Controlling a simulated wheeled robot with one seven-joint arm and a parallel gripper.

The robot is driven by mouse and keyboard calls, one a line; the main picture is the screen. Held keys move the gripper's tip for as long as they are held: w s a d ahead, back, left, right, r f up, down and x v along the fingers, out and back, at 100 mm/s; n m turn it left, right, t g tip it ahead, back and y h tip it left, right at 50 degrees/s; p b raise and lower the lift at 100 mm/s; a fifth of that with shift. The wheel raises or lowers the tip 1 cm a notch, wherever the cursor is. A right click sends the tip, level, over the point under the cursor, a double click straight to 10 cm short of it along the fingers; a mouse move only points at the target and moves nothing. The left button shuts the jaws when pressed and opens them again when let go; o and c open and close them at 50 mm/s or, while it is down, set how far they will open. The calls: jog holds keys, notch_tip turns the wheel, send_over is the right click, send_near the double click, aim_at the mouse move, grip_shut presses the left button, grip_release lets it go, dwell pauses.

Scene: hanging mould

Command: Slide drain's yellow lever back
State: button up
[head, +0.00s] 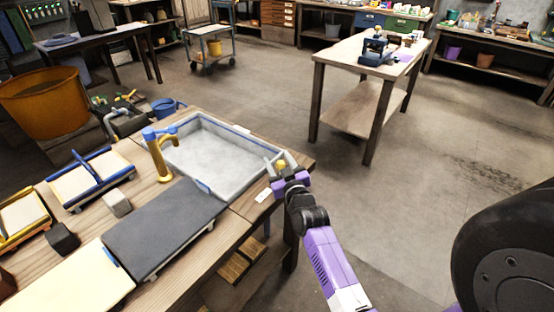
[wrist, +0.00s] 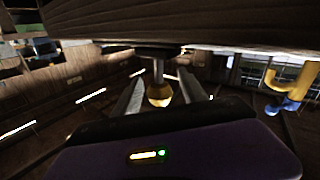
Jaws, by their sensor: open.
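The grey basin (head: 218,158) is set in the wooden bench (head: 262,212). The drain's yellow lever (head: 281,164) shows as a small yellow end near the basin's right corner. In the wrist view, its round yellow knob (wrist: 159,95) hangs on a short grey stem. My gripper (head: 283,169) is at that corner with its fingers open. In the wrist view, the fingers of my gripper (wrist: 161,88) stand on either side of the knob, with dark gaps showing. Whether either finger touches it, I cannot tell. The drain itself is not clearly seen.
A yellow tap with a blue handle (head: 159,150) stands at the basin's left edge. A dark slab (head: 165,228) lies in front of the basin. A white tag (head: 263,195) lies near my gripper. The floor (head: 430,165) right of the bench is clear.

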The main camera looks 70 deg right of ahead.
jog(key=shift+w+d, duration=0.3)
jog(key=shift+d, duration=0.05)
jog(key=shift+c, duration=0.2)
grip_shut()
dwell(1.1)
